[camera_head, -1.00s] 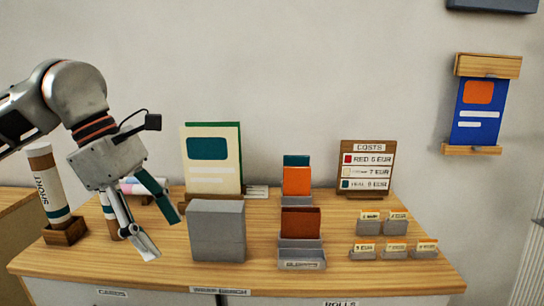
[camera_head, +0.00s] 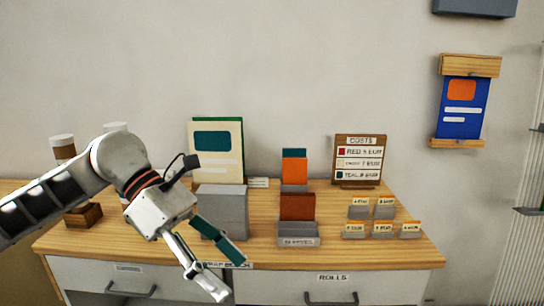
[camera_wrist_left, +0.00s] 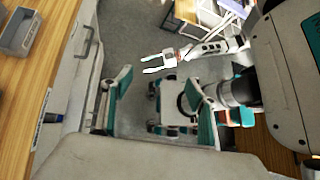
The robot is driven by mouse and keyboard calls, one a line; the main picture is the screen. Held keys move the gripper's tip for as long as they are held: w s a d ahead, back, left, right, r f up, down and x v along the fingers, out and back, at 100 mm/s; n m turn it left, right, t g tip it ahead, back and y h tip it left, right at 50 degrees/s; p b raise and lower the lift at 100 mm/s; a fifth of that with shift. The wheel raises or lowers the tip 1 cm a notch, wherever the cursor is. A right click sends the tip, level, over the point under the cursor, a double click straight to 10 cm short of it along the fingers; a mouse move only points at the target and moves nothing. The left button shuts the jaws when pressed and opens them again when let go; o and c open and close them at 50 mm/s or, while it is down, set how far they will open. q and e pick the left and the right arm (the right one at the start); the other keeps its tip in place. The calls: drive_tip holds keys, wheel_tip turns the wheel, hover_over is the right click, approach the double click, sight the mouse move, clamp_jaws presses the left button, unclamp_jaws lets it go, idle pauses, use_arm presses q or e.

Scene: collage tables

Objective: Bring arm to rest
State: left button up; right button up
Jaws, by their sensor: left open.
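My left gripper (camera_head: 230,278) is open and empty. In the head view its arm comes in from the left, and its fingers point down and right in front of the table's front edge. In the left wrist view its two teal-edged fingers (camera_wrist_left: 160,108) are wide apart with only floor and a wheeled base behind them. My right gripper (camera_wrist_left: 153,63) shows small in the left wrist view, its two fingers apart with nothing between them. The right arm does not show in the head view.
The wooden table (camera_head: 270,255) bears a grey box (camera_head: 225,205), a card stand (camera_head: 297,208), a costs sign (camera_head: 359,160) and several small labelled holders (camera_head: 382,228). Drawers with handles (camera_head: 331,298) face the front. A blue wall scroll (camera_head: 463,108) hangs at the right.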

use_arm(q)
drive_tip(key=s+d+n+h, duration=0.1)
drive_tip(key=d+n+h, duration=0.8)
drive_tip(key=d+h, duration=0.15)
drive_tip(key=w+a+f+n+t+y, duration=0.35)
drive_tip(key=f+n+t, duration=0.4)
drive_tip(key=n, duration=0.35)
drive_tip(key=w+a+f+n+t+y, duration=0.25)
drive_tip(key=a+f+n+t, duration=0.3)
drive_tip(key=f+n, duration=0.35)
drive_tip(key=w+a+f+n+t+y, duration=0.2)
drive_tip(key=a+f+n+t+y, duration=0.2)
drive_tip(key=f+n+t, duration=0.55)
drive_tip(key=s+a+f+n+g+y, duration=0.3)
drive_tip(key=s+a+f+n+g, duration=0.1)
drive_tip(key=s+f, duration=0.5)
drive_tip(key=s+a+f+n+g+y, duration=0.4)
drive_tip(key=s+f, duration=0.5)
drive_tip(key=f, duration=0.3)
drive_tip(key=a+n+g, duration=0.1)
drive_tip(key=a+n, duration=0.1)
drive_tip(key=n, duration=0.1)
drive_tip(key=shift+f+n, duration=0.15)
drive_tip(key=shift+n, duration=0.2)
